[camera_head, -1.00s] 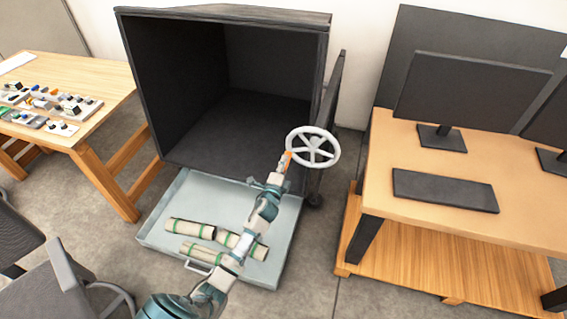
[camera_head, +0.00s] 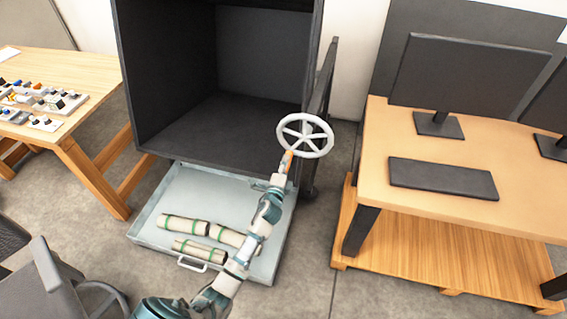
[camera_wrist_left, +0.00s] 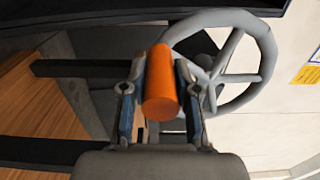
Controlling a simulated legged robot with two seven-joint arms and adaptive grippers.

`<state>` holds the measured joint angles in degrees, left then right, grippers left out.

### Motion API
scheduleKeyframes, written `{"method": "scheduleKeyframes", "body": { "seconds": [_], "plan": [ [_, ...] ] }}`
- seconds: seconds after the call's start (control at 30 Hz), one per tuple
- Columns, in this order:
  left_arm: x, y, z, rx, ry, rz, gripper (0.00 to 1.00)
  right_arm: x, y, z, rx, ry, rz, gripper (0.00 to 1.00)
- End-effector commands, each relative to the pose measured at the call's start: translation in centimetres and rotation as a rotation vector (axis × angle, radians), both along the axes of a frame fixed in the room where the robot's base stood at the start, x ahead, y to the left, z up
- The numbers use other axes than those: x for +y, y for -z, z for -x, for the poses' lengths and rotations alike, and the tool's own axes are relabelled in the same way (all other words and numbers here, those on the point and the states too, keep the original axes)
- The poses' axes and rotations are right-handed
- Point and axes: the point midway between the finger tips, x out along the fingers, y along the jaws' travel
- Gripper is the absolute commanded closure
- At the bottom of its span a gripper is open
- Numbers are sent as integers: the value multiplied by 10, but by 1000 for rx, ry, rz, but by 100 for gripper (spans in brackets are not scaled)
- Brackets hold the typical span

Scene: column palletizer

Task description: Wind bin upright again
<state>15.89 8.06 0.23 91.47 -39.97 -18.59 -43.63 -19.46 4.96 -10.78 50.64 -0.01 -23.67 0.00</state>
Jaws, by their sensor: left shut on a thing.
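The bin (camera_head: 168,85) is a large dark open box; in the head view its open side faces me above the tray, and its top is cut off. A white spoked handwheel (camera_head: 328,140) stands at its lower right side and also shows in the left wrist view (camera_wrist_left: 262,45). Its orange handle (camera_wrist_left: 161,85) sits at the wheel's lower left rim in the head view. My left gripper (camera_head: 286,168) is shut on this handle, with its fingers (camera_wrist_left: 161,105) on either side of it. My right gripper is not in view.
A pale tray (camera_head: 200,183) with rolled bundles (camera_head: 186,225) lies under the bin's front edge. A desk with monitors (camera_head: 470,75) and a keyboard (camera_head: 443,178) stands right. A workbench (camera_head: 75,125) stands left, chairs (camera_head: 50,280) lower left. Floor (camera_head: 318,255) between tray and desk is clear.

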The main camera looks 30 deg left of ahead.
Motion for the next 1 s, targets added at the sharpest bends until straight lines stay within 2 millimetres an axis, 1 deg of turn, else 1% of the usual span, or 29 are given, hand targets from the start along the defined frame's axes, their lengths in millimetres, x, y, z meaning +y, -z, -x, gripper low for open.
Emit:
{"method": "scheduleKeyframes", "body": {
  "seconds": [0.03, 0.27, 0.47, 0.67, 0.9, 1.0],
  "plan": [
    [-5, 18, 2, 23, 1, 7, 100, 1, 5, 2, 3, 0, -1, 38],
    [-12, 20, 0, 23, 0, 7, 100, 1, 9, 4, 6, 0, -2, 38],
    [-28, 28, -4, 25, 2, 8, 100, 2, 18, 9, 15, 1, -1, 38],
    [-35, 28, -5, 24, 2, 7, 100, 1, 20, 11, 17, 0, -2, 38],
    [-54, 32, -10, 24, 5, 9, 100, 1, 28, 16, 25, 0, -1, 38],
    [-58, 32, -11, 24, 5, 9, 100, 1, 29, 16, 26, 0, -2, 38]
  ]
}}
